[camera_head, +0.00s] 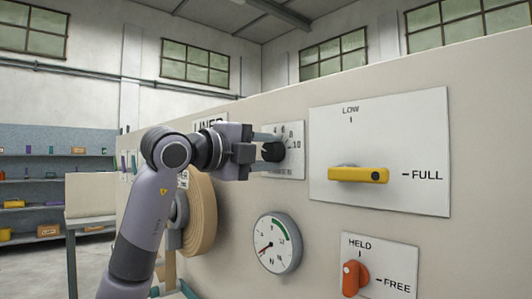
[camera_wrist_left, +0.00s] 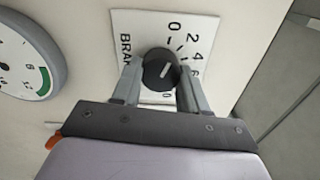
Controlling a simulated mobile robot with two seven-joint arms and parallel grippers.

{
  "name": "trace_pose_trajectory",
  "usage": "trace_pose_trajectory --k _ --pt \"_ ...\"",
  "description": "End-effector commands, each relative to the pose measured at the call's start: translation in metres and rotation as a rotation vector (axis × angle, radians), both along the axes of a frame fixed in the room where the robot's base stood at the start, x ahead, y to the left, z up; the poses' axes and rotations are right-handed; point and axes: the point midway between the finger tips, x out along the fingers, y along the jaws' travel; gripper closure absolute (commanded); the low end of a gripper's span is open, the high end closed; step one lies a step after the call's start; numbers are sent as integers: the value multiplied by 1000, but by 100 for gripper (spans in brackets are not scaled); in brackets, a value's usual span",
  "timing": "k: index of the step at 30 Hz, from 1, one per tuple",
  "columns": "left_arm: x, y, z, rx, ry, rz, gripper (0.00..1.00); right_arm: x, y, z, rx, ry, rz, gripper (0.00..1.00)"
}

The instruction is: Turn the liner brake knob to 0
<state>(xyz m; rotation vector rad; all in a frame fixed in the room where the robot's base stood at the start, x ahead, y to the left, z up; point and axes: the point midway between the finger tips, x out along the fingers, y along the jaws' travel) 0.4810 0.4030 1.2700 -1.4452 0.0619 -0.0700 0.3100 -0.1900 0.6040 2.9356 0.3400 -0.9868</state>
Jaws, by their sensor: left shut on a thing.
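The liner brake knob (camera_head: 273,152) is a black round knob on a white plate (camera_head: 293,166) on the beige panel. In the left wrist view the knob (camera_wrist_left: 161,69) carries a short white pointer mark, which slants to the upper right, roughly toward the 2 and 4. The scale runs from 0 at the top of that view down its right side. My left gripper (camera_head: 266,154) reaches the knob from the left and is shut on it. Its two fingers (camera_wrist_left: 160,88) lie on either side of the knob. The arm and gripper hide part of the plate and its lettering.
A yellow lever (camera_head: 358,174) on a LOW/FULL plate is to the right. A round gauge (camera_head: 277,243) and an orange HELD/FREE knob (camera_head: 354,277) sit below. A tan roll (camera_head: 201,212) stands behind my left arm. Shelves (camera_head: 58,180) are far left.

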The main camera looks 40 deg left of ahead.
Motion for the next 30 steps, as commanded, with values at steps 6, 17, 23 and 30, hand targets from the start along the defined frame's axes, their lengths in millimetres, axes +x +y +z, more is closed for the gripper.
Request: trace_pose_trajectory --k 6,17,23,30 --pt "0 0 0 -94 9 -1 87 0 -1 0 -3 0 2 0" --pt "0 0 0 -141 13 -1 87 0 -1 0 -3 0 2 0" --pt "0 0 0 -142 13 -1 87 0 -1 0 -2 -1 2 0" --pt "0 0 0 -141 13 -1 31 0 -1 0 -2 -1 2 0"
